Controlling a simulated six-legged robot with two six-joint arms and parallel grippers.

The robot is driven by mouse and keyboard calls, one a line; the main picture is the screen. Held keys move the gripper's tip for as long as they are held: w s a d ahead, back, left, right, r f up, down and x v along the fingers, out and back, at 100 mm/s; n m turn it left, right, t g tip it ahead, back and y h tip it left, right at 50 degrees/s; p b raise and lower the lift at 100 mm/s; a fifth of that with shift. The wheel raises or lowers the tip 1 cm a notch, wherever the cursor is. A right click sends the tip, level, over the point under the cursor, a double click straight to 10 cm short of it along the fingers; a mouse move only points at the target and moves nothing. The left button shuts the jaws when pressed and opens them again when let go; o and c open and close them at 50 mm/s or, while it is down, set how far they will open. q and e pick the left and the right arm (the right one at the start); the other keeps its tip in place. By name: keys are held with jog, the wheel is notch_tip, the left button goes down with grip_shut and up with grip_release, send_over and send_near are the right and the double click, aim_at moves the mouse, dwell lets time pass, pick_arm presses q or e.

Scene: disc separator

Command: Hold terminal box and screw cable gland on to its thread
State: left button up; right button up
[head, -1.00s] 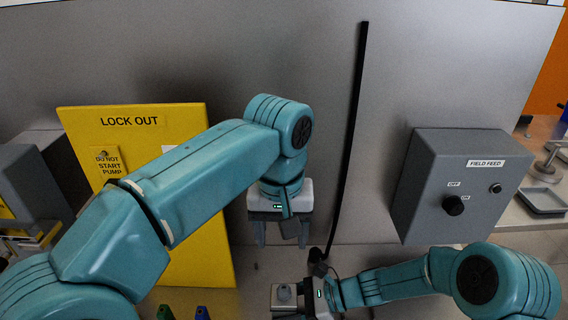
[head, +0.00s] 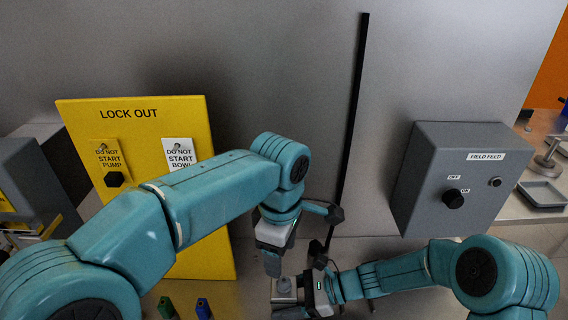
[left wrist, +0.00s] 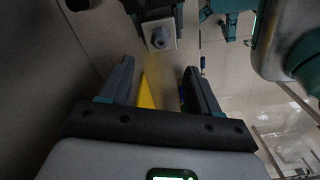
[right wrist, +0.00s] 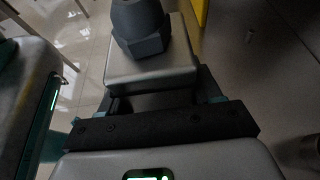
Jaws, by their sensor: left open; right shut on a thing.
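My right gripper (head: 300,295) is shut on the pale grey terminal box (right wrist: 150,72), low in the head view. A dark grey, faceted, dome-topped part, seemingly the cable gland (right wrist: 140,28), stands upright on the box; I cannot tell how far it is threaded. In the left wrist view the box (left wrist: 160,22) and gland (left wrist: 158,39) lie just beyond the open fingers. My left gripper (head: 273,266) is open and empty, just above and slightly left of the box in the head view. Its fingers (left wrist: 158,80) show apart, with nothing between them.
The yellow lock-out board (head: 215,250) with tags stands left, and the grey field-feed box (head: 420,190) right. Green (head: 166,307) and blue (head: 204,309) items are at the bottom left.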

aim_at(283, 278)
pick_arm(q)
notch_tip(283, 278, down, 8)
jog(key=shift+f, duration=0.1)
dwell(0.4)
grip_shut()
jog(key=m, duration=0.3)
jog(key=m, duration=0.3)
jog(key=shift+w+d, duration=0.1)
jog(key=shift+d, duration=0.05)
